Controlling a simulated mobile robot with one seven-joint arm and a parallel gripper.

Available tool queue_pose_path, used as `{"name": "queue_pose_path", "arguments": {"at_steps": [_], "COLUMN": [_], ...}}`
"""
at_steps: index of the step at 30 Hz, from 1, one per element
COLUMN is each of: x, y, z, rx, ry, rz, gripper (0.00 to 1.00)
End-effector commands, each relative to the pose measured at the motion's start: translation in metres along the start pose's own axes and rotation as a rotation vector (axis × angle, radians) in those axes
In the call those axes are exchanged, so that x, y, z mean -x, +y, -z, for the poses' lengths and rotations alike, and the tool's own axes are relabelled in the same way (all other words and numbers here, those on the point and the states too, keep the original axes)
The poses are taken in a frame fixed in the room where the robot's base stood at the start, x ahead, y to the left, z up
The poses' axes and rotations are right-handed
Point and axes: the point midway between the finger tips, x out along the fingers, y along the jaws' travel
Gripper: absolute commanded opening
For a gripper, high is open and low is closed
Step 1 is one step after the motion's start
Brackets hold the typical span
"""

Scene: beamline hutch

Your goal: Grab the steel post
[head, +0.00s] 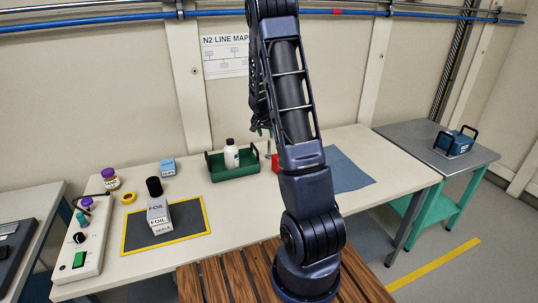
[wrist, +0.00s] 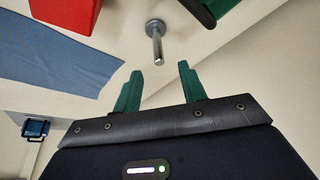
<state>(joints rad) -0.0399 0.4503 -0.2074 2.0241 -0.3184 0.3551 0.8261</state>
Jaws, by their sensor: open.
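The steel post (wrist: 158,48) is a thin metal rod on a round base, seen in the wrist view above the middle. Its free end lies near the gap between my fingertips, and the fingers do not touch it. My gripper (wrist: 160,68) has two green fingers, spread apart with nothing between them. In the head view my gripper (head: 262,130) is partly hidden behind my arm, above the bench near the green tray. The post is mostly hidden or too small to make out clearly there.
A green tray (head: 232,172) with a white bottle (head: 231,157) stands left of the arm. A red object (head: 275,163) and a blue mat (head: 352,172) are close by on the bench.

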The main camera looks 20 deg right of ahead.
Motion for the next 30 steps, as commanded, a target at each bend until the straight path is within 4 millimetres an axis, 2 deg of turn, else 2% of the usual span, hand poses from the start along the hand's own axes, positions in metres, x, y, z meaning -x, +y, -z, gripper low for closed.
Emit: {"name": "queue_pose_path", "arguments": {"at_steps": [8, 18, 26, 30], "x": [-0.02, -0.061, -0.077, -0.096], "y": [-0.001, -0.001, 0.002, 0.005], "z": [0.002, 0.002, 0.003, 0.005], "rx": [-0.006, -0.005, -0.007, -0.007], "ry": [0.002, 0.001, 0.001, 0.0], "rz": [-0.003, -0.003, -0.004, -0.004], "gripper": [0.41, 0.41, 0.41, 0.41]}}
